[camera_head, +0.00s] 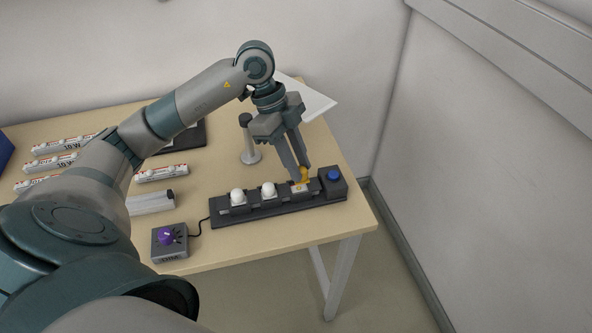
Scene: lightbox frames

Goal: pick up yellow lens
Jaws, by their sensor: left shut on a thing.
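The yellow lens (304,173) shows at the right end of the black lamp strip (240,215), between my left gripper's fingertips. My left gripper (301,175) points down and is shut on the yellow lens, just above or at the lamp seat (300,189). I cannot tell whether the lens is lifted clear of the seat. Part of the lens is hidden by the fingers. My right gripper is not in view.
Two white bulbs (268,188) stand on the strip to the left. A blue button (334,174) sits on its right end. A box with a purple knob (167,236) is at the front. A small stand (249,152) is behind the strip. Several white labelled boxes (162,173) lie left.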

